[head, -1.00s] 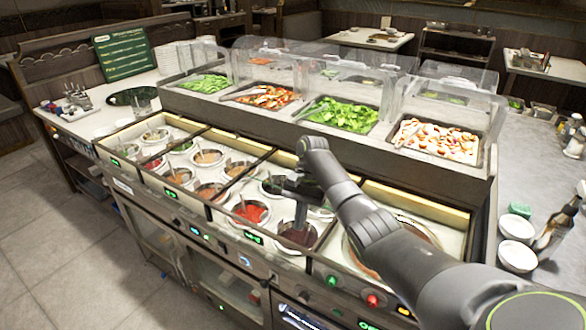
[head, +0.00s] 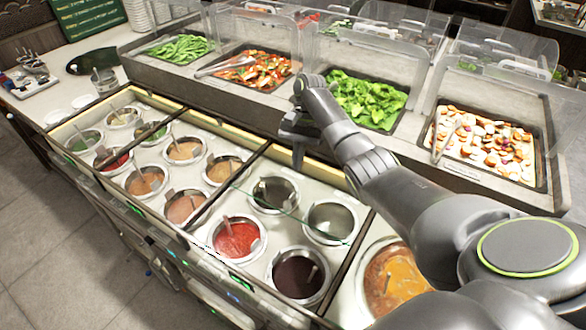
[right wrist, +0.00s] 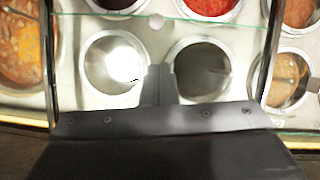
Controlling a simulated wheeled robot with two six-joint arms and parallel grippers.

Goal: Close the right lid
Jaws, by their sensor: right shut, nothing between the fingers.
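The right lid is clear glass over the wells section; its greenish edge (head: 292,214) crosses the middle of the section between the back and front wells. I cannot tell how far the glass reaches. The edge also runs across the upper part of the right wrist view (right wrist: 215,22). My right gripper (head: 298,160) is shut and empty, pointing down at the back of this section. In the right wrist view its fingers (right wrist: 161,82) lie between two metal wells. Contact with the glass cannot be told. My left gripper is not in view.
Red sauce (head: 236,237) and dark sauce (head: 297,277) sit in the front wells. A soup pot (head: 392,280) is on the right. Behind stands a raised salad bar with clear guards and a tray of leaves (head: 368,98). More sauce wells lie left.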

